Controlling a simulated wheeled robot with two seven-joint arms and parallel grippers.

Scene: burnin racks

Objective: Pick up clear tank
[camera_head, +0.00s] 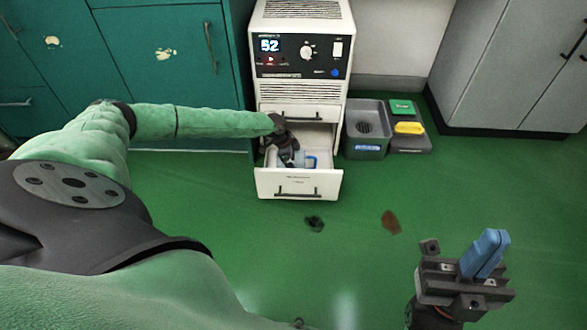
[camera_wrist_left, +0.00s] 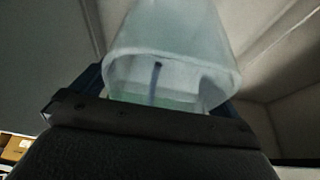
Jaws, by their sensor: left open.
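The clear tank (camera_wrist_left: 170,45) is a translucent, pale container close ahead of my left gripper in the left wrist view. A thin dark blue strip shows through it. In the head view my left gripper (camera_head: 299,159) reaches into the open white drawer (camera_head: 298,186), and the tank is hard to make out there. The left gripper is open, with bits of its blue fingers showing at either side of the tank; I cannot tell whether they touch it. My right gripper (camera_head: 485,253) is away at the lower right, its blue fingers together and nothing visible between them.
The drawer belongs to a white machine (camera_head: 300,45) with a lit "52" display. A grey bin (camera_head: 368,145) and a box with a yellow handle (camera_head: 408,128) stand to its right. A dark spot (camera_head: 314,223) and a brown patch (camera_head: 391,222) mark the otherwise open green floor.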

